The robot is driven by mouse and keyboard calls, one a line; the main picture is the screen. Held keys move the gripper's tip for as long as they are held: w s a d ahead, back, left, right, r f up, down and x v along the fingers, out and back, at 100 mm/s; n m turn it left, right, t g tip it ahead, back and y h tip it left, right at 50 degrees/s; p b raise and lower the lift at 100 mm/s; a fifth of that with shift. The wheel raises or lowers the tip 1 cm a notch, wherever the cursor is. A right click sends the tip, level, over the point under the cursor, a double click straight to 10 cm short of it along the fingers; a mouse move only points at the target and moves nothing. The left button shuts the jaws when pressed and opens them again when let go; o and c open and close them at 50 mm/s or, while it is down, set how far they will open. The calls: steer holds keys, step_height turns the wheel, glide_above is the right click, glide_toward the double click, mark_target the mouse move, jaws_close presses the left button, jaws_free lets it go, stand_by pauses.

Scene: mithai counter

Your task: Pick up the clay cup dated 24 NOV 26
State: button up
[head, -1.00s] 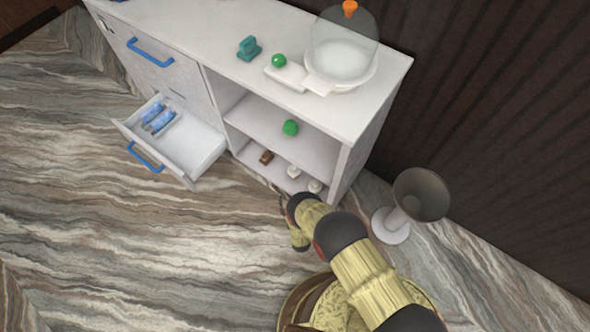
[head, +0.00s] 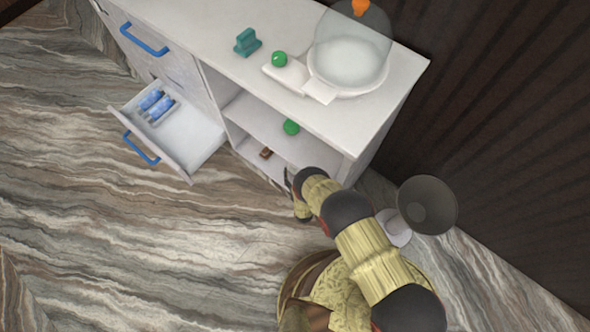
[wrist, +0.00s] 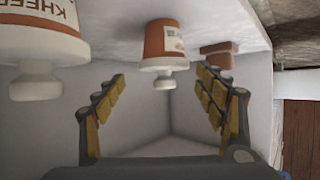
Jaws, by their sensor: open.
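In the wrist view, which looks inverted, two orange-brown cups with white labels and white knobbed tops stand in the cabinet's low compartment. One cup (wrist: 163,40) is at the middle, seen between my gripper's fingers. The other cup (wrist: 42,38) is at the left, outside the fingers, with a label reading "KHEE…". No date is legible on either cup, so I cannot tell which is 24 NOV 26. My gripper (wrist: 162,78) is open with nothing held; touching the middle cup is not evident. In the head view my arm hides both cups.
A brown block (wrist: 218,52) lies right of the middle cup; it shows in the head view (head: 266,153). The cabinet's shelf above holds a green ball (head: 291,127). An open drawer (head: 190,150) juts out left. A flared stand (head: 428,205) is at right.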

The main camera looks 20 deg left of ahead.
mark_target(295, 169)
steer(key=x, duration=0.1)
steer(key=b+x, duration=0.1)
steer(key=x, duration=0.1)
steer(key=b+x, duration=0.1)
steer(key=shift+w+a+f, duration=0.1)
steer(key=shift+w+a, duration=0.1)
steer(key=shift+a, duration=0.15)
steer(key=shift+c, duration=0.2)
steer(key=shift+c, duration=0.5)
steer(key=c, duration=1.1)
steer(key=shift+c, duration=0.6)
